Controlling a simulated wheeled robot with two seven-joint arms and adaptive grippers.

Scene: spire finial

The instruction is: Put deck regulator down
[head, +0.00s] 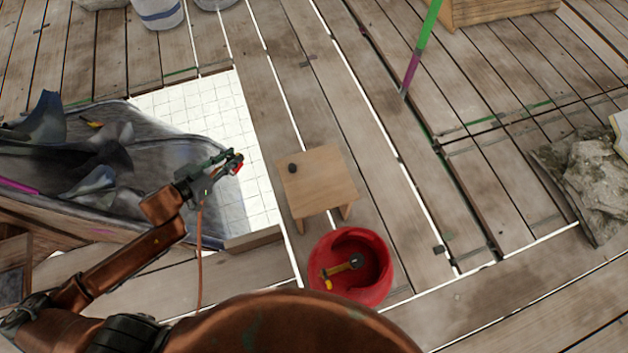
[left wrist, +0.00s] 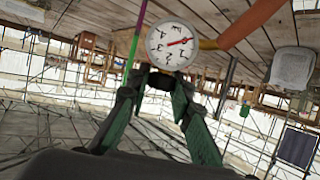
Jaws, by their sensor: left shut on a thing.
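My left gripper (head: 222,163) is out over the white grid-lined panel, at the right end of the grey tarp. It is shut on the deck regulator (head: 238,168), which shows small, with a red part, at the fingertips. In the left wrist view the regulator's round white dial (left wrist: 172,46) has black figures and a red needle. It sits just beyond the green fingers of the gripper (left wrist: 160,82), with a dark part between the tips. The regulator is held in the air. My right gripper is not in view.
A small wooden stool (head: 325,184) with a dark knob (head: 292,168) on top stands right of the gripper. Below it is a red bucket (head: 378,283) holding a yellow-handled tool (head: 340,269). A rock (head: 585,180) lies far right. Plank deck between is mostly clear.

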